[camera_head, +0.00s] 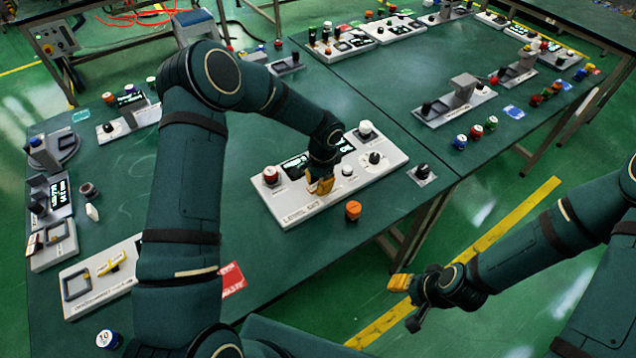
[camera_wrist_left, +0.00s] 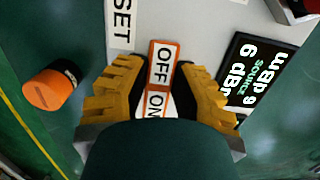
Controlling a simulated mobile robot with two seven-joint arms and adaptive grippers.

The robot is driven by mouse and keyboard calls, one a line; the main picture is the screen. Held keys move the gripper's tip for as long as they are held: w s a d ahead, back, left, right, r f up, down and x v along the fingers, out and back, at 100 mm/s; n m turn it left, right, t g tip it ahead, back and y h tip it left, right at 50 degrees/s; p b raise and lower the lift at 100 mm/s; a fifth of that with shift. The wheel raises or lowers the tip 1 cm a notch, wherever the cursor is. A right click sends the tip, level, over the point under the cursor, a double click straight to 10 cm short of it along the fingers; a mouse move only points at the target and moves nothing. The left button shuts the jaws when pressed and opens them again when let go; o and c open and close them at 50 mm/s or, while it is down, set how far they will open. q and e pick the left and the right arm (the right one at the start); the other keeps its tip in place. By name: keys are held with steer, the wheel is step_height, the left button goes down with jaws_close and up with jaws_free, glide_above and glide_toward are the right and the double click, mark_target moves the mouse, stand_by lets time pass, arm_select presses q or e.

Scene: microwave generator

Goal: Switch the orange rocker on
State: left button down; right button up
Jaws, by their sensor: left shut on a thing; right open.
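The orange rocker (camera_wrist_left: 163,62) is an orange-framed switch with white OFF and ON faces, seen between my left gripper's fingers in the left wrist view. Its OFF half is in full view; the ON half is partly covered by my gripper, and I cannot tell which half is pressed. My left gripper (camera_wrist_left: 160,92) is closed in around the rocker, a yellow finger on each side. In the head view my left gripper (camera_head: 321,185) is down on the white LEVEL SET panel (camera_head: 300,214) and hides the rocker. My right gripper (camera_head: 407,302) is open and empty, off the table's front edge.
An orange-and-black cylinder (camera_head: 353,210) stands just in front. A small black-knobbed box (camera_head: 422,173) is to the right.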

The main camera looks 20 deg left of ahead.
arm_select(q)
steer(key=shift+w+d+f+g+y, duration=0.1)
steer(key=shift+d+g+y, duration=0.05)
steer(key=shift+g+y, duration=1.15)
steer(key=shift+g, duration=0.3)
steer(key=c, duration=0.7)
jaws_free()
steer(key=shift+c, duration=0.2)
steer(key=shift+w+r, duration=0.1)
steer(key=shift+r, duration=0.1)
steer(key=v, duration=1.2)
